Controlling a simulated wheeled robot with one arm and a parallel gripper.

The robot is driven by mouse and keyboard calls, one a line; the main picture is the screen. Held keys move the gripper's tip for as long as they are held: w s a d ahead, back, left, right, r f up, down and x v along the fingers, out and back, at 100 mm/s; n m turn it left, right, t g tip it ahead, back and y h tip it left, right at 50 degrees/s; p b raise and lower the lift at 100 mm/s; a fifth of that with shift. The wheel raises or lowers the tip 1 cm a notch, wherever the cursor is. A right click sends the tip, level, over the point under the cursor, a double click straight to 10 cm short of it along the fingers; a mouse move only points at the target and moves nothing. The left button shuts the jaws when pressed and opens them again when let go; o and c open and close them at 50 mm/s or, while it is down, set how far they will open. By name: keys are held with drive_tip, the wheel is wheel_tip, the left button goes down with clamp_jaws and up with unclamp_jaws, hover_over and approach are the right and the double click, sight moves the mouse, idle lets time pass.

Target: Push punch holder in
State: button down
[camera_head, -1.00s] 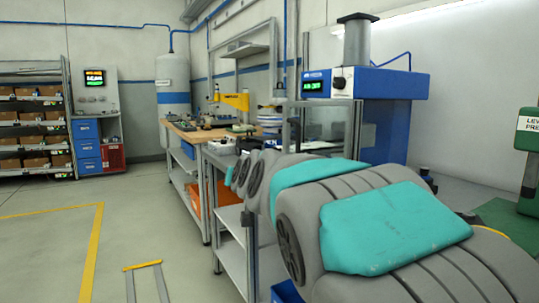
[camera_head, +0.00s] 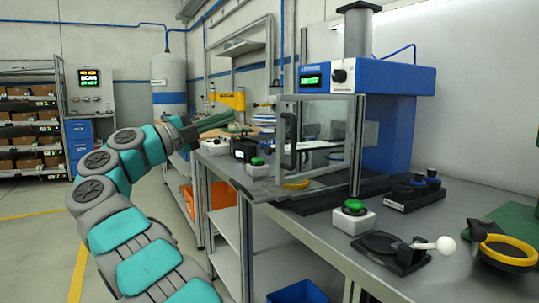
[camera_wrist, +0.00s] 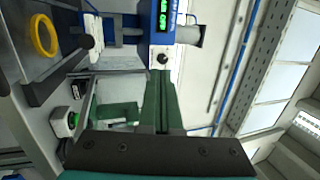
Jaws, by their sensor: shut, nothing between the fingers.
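The blue press (camera_head: 392,120) stands on the grey bench, with a framed clear guard (camera_head: 330,140) on its front. I cannot single out a punch holder inside it; the guard and its frame partly cover that area. A black rack (camera_head: 412,197) with several dark and blue knobs sits at the press's right foot. My gripper (camera_head: 218,120) is at the left of the press, apart from it, its green fingers pointing right. In the wrist view my gripper (camera_wrist: 160,80) is shut and empty, with the press (camera_wrist: 163,35) beyond it.
An orange bin (camera_head: 218,195) is below. The floor at left is clear.

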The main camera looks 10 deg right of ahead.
wheel_tip(320, 180, down, 10)
drive_tip(key=m+g+y, duration=0.1)
drive_tip(key=g+y, duration=0.1)
drive_tip(key=g, duration=0.1)
drive_tip(key=b+x, duration=0.1)
drive_tip(key=x, duration=1.1)
drive_tip(key=shift+d, duration=0.45)
drive_tip(key=shift+s, duration=0.1)
